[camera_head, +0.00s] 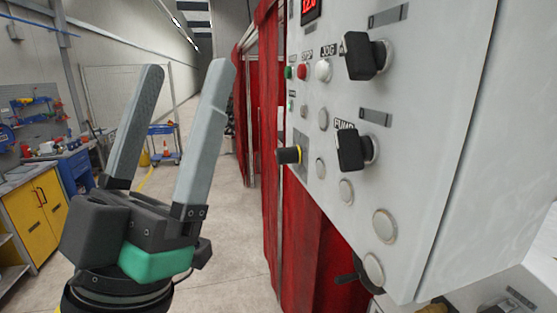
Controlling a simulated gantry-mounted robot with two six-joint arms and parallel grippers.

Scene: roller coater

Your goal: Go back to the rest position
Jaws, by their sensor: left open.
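My left gripper (182,85) is in the left half of the head view, pointing upward. Its two grey fingers stand well apart and nothing is between them. It is to the left of the control panel (430,165) and looks apart from it. The panel is a light grey box with black rotary knobs, one at the top (366,56) and one labelled PUMP (352,150). It also carries a red display (309,9) and several buttons. My right gripper is not in view.
Red curtains (305,240) hang behind the panel. A yellow cabinet (38,215) and a workbench with tools stand at the far left. A blue cart (163,145) stands farther back. The concrete floor (225,235) between is clear.

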